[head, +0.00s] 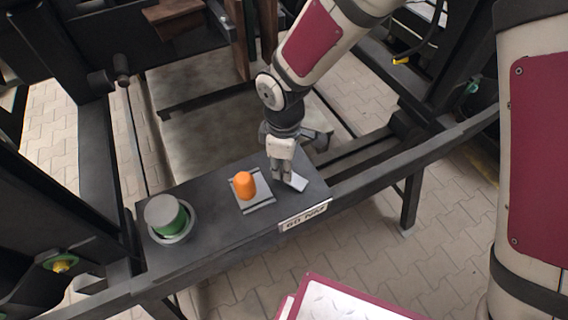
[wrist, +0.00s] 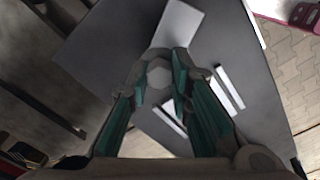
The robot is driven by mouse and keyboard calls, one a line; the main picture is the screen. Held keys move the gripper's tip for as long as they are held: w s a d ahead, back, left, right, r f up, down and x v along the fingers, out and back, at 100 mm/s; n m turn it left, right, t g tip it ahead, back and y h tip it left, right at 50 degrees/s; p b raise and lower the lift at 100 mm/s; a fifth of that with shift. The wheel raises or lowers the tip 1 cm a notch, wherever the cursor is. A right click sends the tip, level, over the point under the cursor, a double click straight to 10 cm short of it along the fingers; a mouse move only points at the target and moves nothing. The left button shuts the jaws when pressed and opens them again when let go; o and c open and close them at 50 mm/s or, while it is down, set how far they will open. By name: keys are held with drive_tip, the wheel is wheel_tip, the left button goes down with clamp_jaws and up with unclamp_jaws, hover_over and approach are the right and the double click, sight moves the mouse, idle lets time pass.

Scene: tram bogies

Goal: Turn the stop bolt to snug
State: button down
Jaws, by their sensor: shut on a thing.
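The stop bolt shows in the wrist view as a pale grey hexagonal head (wrist: 158,75) between my fingertips. My gripper (wrist: 158,80) is shut on this head, with a teal-lined finger on each side. In the head view my gripper (head: 281,178) points down at the right end of a dark beam top (head: 215,225). There the fingers hide the bolt. A flat light grey plate (head: 297,183) lies right beside the fingertips, and it also shows above the bolt head in the wrist view (wrist: 179,24). The bolt's shank and seat are hidden.
An orange rounded cap (head: 244,185) stands on a small railed plate (head: 262,203) just left of my gripper. A green cylinder with a grey top (head: 167,218) stands farther left. A lettered label (head: 304,217) is on the beam's front. Dark frame members surround the beam.

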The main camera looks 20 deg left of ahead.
drive_tip(key=m, duration=0.4)
drive_tip(key=shift+m, duration=0.3)
drive_tip(key=m+p, duration=0.1)
drive_tip(key=m, duration=0.4)
drive_tip(key=shift+r+p, duration=0.1)
drive_tip(key=shift+p, duration=0.2)
drive_tip(key=m+p, duration=0.2)
drive_tip(key=m, duration=0.3)
drive_tip(key=shift+s+m+p, duration=0.1)
drive_tip(key=shift+m+p, duration=0.2)
drive_tip(key=shift+m, duration=0.1)
drive_tip(key=shift+m+p, duration=1.2)
drive_tip(key=shift+m, duration=1.1)
drive_tip(key=c, duration=1.5)
unclamp_jaws()
drive_tip(key=shift+o, duration=0.2)
